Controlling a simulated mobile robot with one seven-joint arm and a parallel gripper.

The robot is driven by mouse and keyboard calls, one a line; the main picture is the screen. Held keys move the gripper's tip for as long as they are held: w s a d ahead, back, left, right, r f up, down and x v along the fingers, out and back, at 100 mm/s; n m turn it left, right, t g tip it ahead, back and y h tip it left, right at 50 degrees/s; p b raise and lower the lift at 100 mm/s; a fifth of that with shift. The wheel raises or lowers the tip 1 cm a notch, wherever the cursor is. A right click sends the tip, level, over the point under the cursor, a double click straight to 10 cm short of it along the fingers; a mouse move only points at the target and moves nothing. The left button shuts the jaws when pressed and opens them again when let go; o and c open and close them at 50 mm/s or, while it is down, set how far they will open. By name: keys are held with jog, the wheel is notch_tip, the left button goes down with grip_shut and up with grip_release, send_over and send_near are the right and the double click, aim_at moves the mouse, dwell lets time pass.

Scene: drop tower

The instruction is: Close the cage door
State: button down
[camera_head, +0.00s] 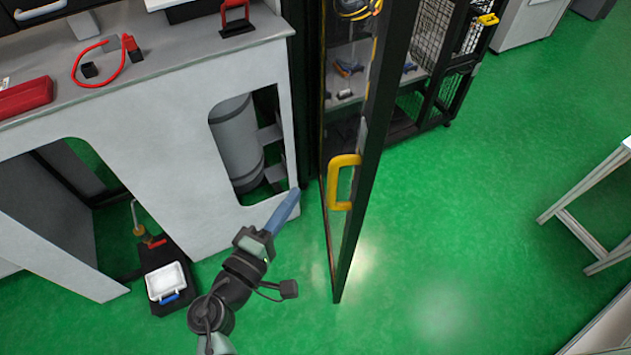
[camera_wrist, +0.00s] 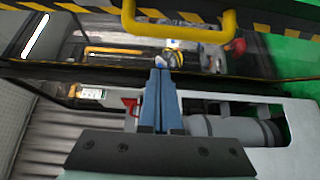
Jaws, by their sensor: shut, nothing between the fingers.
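The cage door (camera_head: 358,225) is a dark-framed, see-through panel standing open in the head view, its free edge out over the green floor. A yellow handle (camera_head: 341,182) is fixed to it. The handle also shows along the top of the wrist view (camera_wrist: 180,33). My gripper (camera_head: 295,193) is left of the door in the head view, beside the workbench corner and apart from the handle. In the wrist view my gripper's two blue fingers (camera_wrist: 159,72) are together with nothing between them, pointing toward the door panel below the handle.
A grey workbench (camera_head: 180,70) stands on the left, close to my gripper. A black box with a white container (camera_head: 166,282) sits on the floor. Mesh shelving (camera_head: 440,45) stands behind the door. A white table (camera_head: 590,195) is at the right. Green floor right of the door is clear.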

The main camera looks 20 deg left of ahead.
jog(key=shift+w+d+p, duration=0.45)
jog(key=shift+w+d, duration=0.35)
jog(key=shift+w, duration=0.3)
jog(key=shift+w+d+p, duration=0.45)
jog(key=shift+w+d, duration=0.3)
jog(key=shift+w, duration=0.3)
